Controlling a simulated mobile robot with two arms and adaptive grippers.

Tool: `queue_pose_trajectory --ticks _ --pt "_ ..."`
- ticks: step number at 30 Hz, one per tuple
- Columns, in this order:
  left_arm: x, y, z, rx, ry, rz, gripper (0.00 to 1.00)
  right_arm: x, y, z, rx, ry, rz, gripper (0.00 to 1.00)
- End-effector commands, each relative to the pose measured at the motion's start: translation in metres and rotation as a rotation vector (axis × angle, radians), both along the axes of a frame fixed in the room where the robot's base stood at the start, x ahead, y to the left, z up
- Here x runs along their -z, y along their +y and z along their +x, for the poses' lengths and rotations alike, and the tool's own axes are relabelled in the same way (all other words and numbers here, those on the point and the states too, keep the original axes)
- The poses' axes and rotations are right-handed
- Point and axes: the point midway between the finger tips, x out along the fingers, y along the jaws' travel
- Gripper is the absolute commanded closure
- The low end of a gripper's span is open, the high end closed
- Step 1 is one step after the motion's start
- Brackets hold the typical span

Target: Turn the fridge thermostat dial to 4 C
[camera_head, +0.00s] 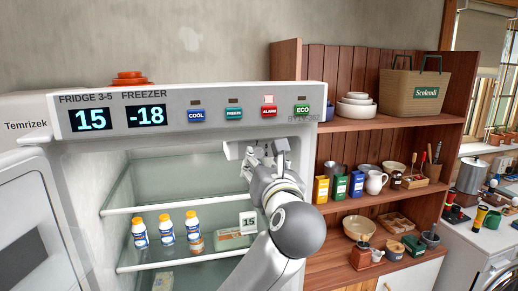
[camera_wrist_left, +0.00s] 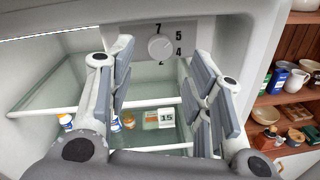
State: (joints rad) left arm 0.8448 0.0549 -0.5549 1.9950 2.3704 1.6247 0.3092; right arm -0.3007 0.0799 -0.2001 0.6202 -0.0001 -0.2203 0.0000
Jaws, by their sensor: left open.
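The thermostat dial (camera_wrist_left: 160,47) is a round white knob on a grey plate at the top of the fridge compartment. The numbers 7, 5, 4 and 2 show around it; its pointer is too small to read. In the head view a pale housing (camera_head: 234,150) shows there, and my gripper covers the dial. My left gripper (camera_head: 256,152) is open and empty under the fridge's top panel. In the left wrist view its fingers (camera_wrist_left: 158,80) stand to both sides of and below the dial, apart from it. The fridge display (camera_head: 91,119) reads 15. My right gripper is not in view.
Glass shelves (camera_head: 160,204) hold several orange-capped bottles (camera_head: 166,229) and a box with a 15 tag (camera_head: 248,222). The open fridge door (camera_head: 36,225) is at the left. A wooden shelf unit (camera_head: 350,125) stands close on the right.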

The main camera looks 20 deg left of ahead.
Motion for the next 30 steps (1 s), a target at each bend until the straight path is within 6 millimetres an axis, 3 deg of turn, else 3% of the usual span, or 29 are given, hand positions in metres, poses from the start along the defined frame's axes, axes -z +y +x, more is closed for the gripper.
queue_pose_trajectory --ticks 1,7,19,30 --pt "-0.004 0.006 0.008 -0.004 0.003 0.004 0.53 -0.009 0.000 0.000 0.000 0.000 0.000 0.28" --pt "-0.003 0.018 0.030 -0.002 0.001 0.003 0.53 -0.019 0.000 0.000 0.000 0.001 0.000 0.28" --pt "0.000 0.021 0.037 0.000 0.000 -0.001 0.53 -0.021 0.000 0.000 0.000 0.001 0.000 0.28" --pt "0.000 0.021 0.037 0.000 0.000 -0.001 0.99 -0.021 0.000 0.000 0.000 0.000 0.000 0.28"
